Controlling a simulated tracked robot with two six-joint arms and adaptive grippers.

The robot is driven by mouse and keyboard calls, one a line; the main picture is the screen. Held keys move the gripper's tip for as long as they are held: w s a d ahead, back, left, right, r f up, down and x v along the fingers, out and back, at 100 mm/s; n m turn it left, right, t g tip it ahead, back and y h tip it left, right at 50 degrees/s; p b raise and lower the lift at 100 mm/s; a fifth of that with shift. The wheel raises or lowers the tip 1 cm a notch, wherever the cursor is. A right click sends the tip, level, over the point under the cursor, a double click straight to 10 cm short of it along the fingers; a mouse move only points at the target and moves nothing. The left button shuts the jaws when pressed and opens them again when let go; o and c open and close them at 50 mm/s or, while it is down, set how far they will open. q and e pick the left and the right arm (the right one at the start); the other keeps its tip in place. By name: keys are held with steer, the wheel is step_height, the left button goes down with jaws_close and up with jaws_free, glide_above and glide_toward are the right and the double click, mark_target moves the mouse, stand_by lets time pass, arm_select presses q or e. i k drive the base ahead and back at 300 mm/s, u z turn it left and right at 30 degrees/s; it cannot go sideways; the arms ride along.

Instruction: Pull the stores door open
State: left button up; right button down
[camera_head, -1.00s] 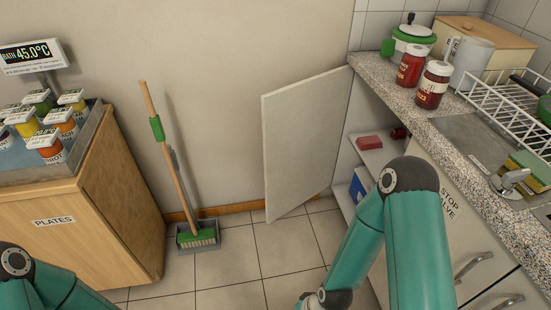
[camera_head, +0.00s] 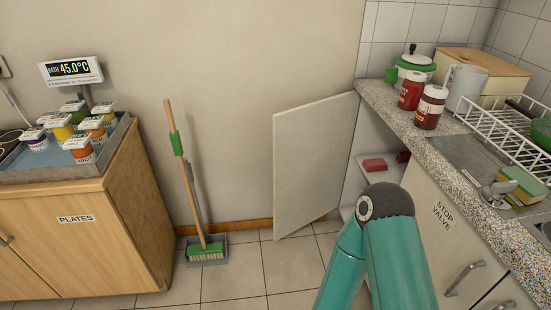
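A pale cabinet door (camera_head: 305,165) stands swung wide open at the left end of the counter, near the wall. Behind it the open cupboard shows a shelf (camera_head: 360,178) with a red block (camera_head: 375,164) and a dark red item (camera_head: 403,156). The lower shelf is partly hidden by my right arm. No label shows on the open door, so I cannot tell whether it is the stores door. My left arm and gripper are out of view.
The granite counter (camera_head: 412,128) holds jars, a pot and a dish rack (camera_head: 505,128). Below it is a shut door labelled STOP VALVE (camera_head: 444,215). A wooden PLATES cabinet (camera_head: 75,219) stands left. A broom and dustpan (camera_head: 207,250) stand on the tiles between.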

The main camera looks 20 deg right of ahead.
mark_target(312, 141)
steer(key=u, duration=0.1)
steer(key=i, duration=1)
steer(key=z, duration=0.1)
